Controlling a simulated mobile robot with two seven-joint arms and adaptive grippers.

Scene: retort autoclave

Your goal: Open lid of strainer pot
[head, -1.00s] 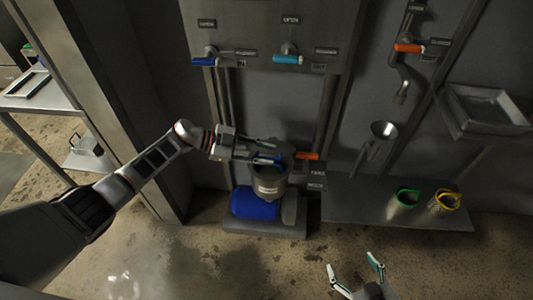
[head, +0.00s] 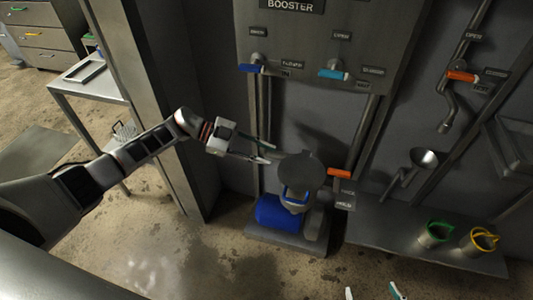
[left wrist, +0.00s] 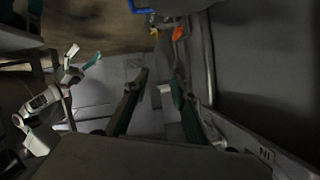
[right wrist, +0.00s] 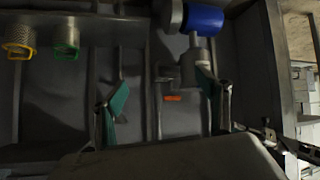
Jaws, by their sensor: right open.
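The strainer pot (head: 291,207) is a grey vessel beside a blue motor on the floor plinth in the head view. Its round dark lid (head: 300,168) shows as a broad disc above the pot, apparently tilted up. My right gripper (head: 372,292) is open and empty at the bottom edge, away from the pot.
An orange-handled valve (head: 339,173) sits close right of the lid. Blue (head: 252,68) and turquoise (head: 332,74) valve handles are on the panel above. A low shelf (head: 385,238) at right holds green-rimmed (head: 436,232) and yellow-rimmed (head: 480,240) baskets. A post stands behind my left arm.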

